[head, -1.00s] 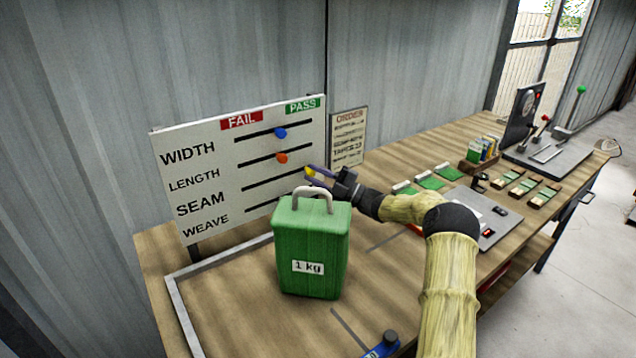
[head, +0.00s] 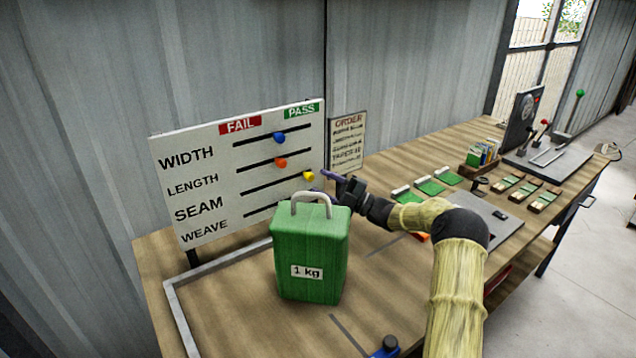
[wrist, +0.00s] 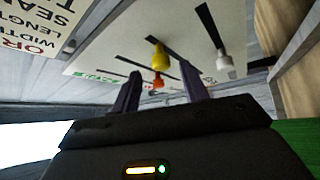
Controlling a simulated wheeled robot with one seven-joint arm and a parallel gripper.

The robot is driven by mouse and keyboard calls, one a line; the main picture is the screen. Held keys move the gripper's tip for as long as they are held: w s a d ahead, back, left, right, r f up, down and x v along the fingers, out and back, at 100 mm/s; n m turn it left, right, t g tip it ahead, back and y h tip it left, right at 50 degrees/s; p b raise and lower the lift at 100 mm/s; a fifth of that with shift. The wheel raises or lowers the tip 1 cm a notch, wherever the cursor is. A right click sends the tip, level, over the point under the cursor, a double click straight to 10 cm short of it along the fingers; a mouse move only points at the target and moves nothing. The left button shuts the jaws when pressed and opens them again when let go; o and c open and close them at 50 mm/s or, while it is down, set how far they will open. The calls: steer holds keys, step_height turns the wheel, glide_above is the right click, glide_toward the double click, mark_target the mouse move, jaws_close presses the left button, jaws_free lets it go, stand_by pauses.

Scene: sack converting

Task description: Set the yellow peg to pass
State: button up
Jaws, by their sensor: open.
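The yellow peg (head: 308,176) is on the SEAM row of the white board (head: 205,185), at the right end of its slot, on the PASS side. It also shows in the wrist view (wrist: 160,57), beyond and between the fingertips. My gripper (head: 324,180) is open and empty, just right of the peg and apart from it. Its two fingers flank a gap in the wrist view (wrist: 158,82). The red FAIL label (head: 240,124) and green PASS label (head: 302,107) top the board.
The blue peg (head: 280,137) and orange peg (head: 281,162) sit on the rows above. A white peg (wrist: 224,63) is near the yellow one in the wrist view.

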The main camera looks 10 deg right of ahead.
steer(key=b+v, duration=0.2)
steer(key=v, duration=1.2)
steer(key=shift+d, duration=0.25)
steer(key=shift+s+f, duration=0.1)
steer(key=shift+f, duration=0.1)
